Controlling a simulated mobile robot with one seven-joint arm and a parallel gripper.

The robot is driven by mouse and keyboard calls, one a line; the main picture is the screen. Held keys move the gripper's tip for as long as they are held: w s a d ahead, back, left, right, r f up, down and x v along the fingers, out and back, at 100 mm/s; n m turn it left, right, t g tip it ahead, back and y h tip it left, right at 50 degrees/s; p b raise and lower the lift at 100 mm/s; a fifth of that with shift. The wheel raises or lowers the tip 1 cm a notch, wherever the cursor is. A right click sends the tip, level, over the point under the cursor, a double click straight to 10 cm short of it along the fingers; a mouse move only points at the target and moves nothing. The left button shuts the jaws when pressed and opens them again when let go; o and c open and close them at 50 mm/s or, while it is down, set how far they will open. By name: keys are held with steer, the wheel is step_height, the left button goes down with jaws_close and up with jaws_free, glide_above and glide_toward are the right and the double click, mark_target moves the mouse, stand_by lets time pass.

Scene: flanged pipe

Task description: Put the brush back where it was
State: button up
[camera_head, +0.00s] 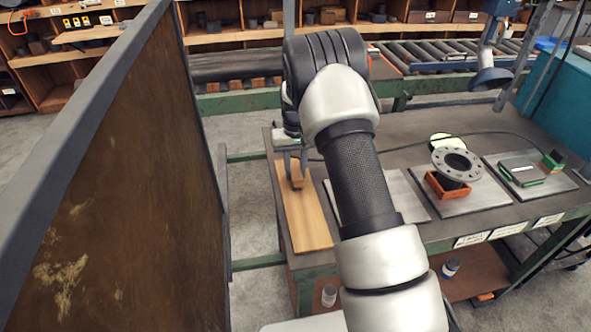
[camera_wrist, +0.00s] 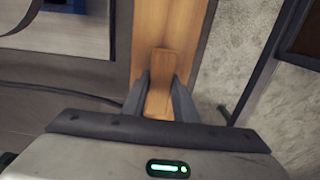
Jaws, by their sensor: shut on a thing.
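My gripper (camera_head: 294,160) is at the left end of the workbench, pointing down over a long wooden board (camera_head: 312,226). It is shut on the brush, whose brown wooden part (camera_head: 297,182) shows below the fingers. In the wrist view the brush (camera_wrist: 161,66) sits between the two dark fingers of my gripper (camera_wrist: 161,88), with the wooden board (camera_wrist: 172,22) behind it. The bristles are not visible. I cannot tell whether the brush touches the board or hangs just above it.
Right of the board are a grey plate (camera_head: 402,193) partly behind my arm, a round flange (camera_head: 457,163) with an orange block (camera_head: 437,188) on another plate, and a plate with green items (camera_head: 524,176). A tall rusty panel (camera_head: 130,170) stands left of the bench.

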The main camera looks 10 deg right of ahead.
steer(key=o, duration=1)
steer(key=shift+c, duration=0.2)
